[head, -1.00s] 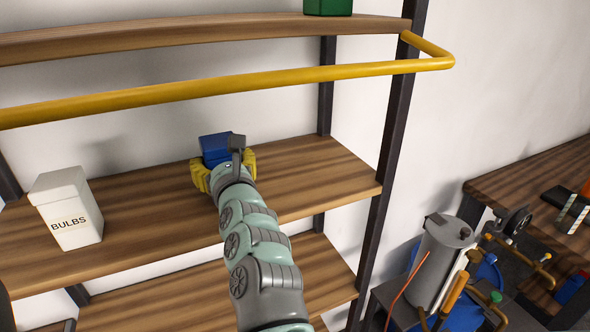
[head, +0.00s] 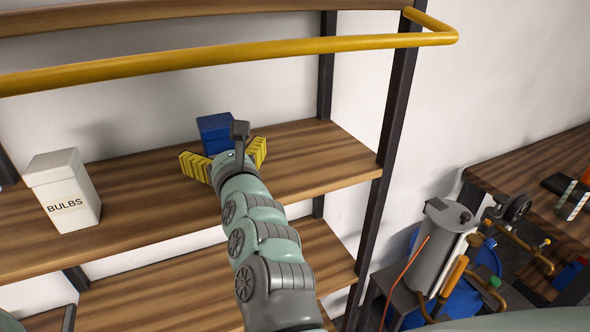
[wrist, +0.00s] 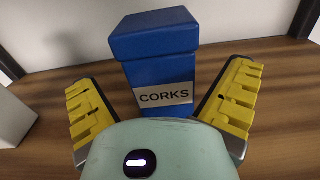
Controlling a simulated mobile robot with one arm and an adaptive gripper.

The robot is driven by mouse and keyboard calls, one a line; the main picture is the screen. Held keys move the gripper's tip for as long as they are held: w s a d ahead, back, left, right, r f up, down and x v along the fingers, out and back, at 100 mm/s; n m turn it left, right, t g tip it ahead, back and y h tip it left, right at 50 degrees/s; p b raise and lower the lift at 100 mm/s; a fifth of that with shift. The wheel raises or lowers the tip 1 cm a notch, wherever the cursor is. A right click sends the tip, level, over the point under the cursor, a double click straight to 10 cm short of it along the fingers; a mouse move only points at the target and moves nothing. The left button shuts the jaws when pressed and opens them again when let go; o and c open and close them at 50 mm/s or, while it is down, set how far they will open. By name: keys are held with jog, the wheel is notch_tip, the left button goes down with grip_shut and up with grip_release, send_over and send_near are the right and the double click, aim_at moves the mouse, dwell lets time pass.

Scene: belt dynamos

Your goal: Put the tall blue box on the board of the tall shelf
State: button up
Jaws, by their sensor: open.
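The tall blue box (head: 214,128) stands upright on the middle board (head: 320,165) of the tall shelf. In the wrist view the blue box (wrist: 158,68) has a lid and a white label reading CORKS. My gripper (head: 223,160) is open, its yellow fingers spread wide in front of the box. In the wrist view the fingers of my gripper (wrist: 160,100) flank the lower part of the box, with gaps showing on both sides. The lowest part of the box is hidden behind my gripper.
A white BULBS box (head: 64,190) stands on the same board to the left. A yellow rail (head: 240,62) runs across above it, and a dark post (head: 385,140) stands to the right. The board right of the blue box is clear. A wooden table (head: 545,190) and grey canister (head: 440,245) are farther right.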

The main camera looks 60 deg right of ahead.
jog(key=b+v, duration=0.2)
jog(key=v, duration=0.3)
jog(key=shift+s, duration=0.4)
jog(key=shift+v, duration=1.65)
jog(key=shift+a, duration=0.1)
